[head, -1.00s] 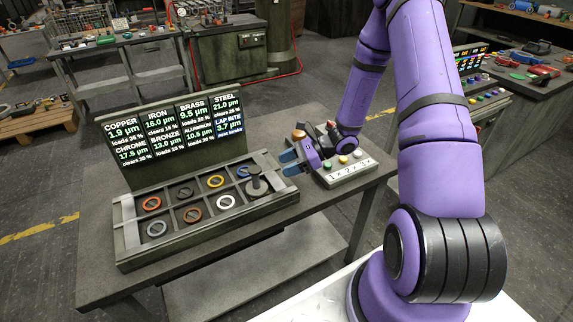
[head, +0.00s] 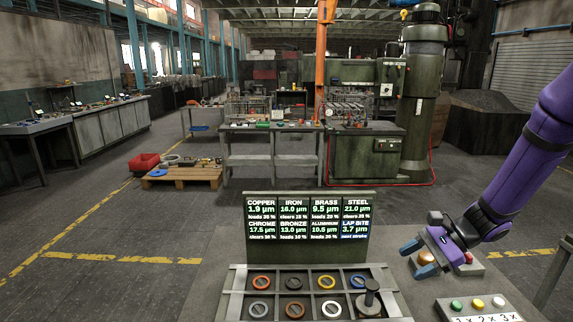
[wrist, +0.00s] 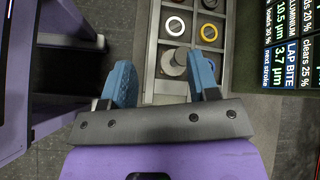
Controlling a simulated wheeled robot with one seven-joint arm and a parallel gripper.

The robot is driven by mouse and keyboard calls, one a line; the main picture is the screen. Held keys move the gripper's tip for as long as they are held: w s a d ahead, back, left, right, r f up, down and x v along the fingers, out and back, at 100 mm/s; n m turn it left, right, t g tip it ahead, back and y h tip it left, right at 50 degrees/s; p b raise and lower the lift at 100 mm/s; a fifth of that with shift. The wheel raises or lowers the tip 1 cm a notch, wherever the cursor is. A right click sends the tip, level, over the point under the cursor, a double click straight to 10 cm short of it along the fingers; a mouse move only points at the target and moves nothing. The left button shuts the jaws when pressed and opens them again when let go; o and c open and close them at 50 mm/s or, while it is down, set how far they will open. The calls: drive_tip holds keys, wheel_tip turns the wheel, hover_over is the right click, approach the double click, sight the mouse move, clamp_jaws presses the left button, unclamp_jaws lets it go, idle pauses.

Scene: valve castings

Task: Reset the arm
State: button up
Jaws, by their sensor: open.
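My gripper (head: 411,258) is open and empty in the head view, with its blue fingers apart above the right end of the table. It lies to the right of the ring tray (head: 232,297) and beyond the button panel. In the wrist view, my gripper (wrist: 163,85) shows two spread blue fingers with nothing held between them. My purple arm reaches in from the right of the head view. The tray holds several coloured rings in compartments, and a grey knobbed piece (head: 371,297) stands in its right front compartment.
A display board (head: 307,228) stands behind the tray. Beyond the table are a pallet (head: 181,177), workbenches and open floor.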

drive_tip(key=s+r+n+t+h, duration=0.4)
drive_tip(key=s+r+n+h, duration=0.6)
drive_tip(key=s+r, duration=1.2)
drive_tip(key=r+n, duration=0.1)
drive_tip(key=n, duration=0.3)
drive_tip(key=shift+s+d+r+t+h, duration=0.2)
drive_tip(key=shift+d+r+t+h, duration=0.1)
drive_tip(key=shift+r+t, duration=0.1)
